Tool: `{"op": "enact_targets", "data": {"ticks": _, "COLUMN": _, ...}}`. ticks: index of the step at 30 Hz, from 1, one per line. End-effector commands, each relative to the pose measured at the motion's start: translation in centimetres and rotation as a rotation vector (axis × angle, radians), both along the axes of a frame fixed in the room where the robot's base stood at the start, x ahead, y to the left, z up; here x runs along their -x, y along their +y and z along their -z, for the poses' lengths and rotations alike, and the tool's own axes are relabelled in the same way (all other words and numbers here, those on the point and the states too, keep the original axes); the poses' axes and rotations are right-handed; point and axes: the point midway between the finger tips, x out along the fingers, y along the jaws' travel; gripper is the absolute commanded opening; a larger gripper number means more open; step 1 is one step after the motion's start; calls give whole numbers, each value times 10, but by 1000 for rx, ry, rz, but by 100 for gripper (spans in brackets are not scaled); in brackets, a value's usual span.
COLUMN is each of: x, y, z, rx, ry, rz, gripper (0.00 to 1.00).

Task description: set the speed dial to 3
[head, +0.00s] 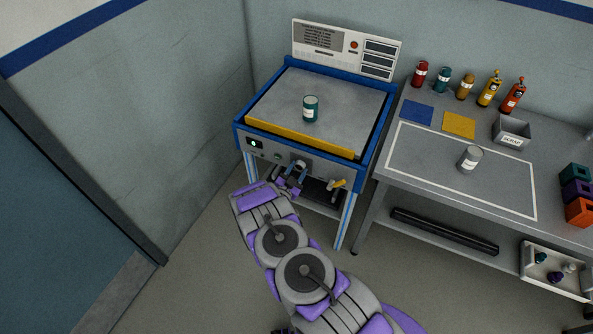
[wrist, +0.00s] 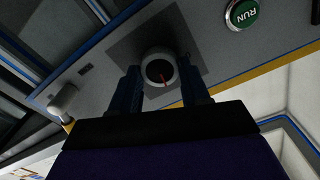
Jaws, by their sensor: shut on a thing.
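The speed dial (head: 300,165) is a round knob on the front panel of the blue-framed machine. In the wrist view the dial (wrist: 158,61) shows a pale rim, a dark face and a red pointer mark. My gripper (head: 291,181) reaches up to the panel from below. In the wrist view the two dark fingers of my gripper (wrist: 162,86) are shut on the dial, one on each side. No scale numbers can be read around it, and the fingers hide part of the panel.
A green RUN button (wrist: 242,13) is near the dial. A teal can (head: 310,109) stands on the machine top. A workbench (head: 395,170) stands at the right.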

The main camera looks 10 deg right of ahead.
Motion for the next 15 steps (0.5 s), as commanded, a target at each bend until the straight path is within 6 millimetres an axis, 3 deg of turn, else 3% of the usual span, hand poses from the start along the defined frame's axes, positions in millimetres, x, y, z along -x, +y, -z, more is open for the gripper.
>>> {"op": "enact_targets", "data": {"ticks": 15, "x": 0, "y": 1, "z": -2, "rx": -398, "ry": -287, "rz": -4, "gripper": 15}}
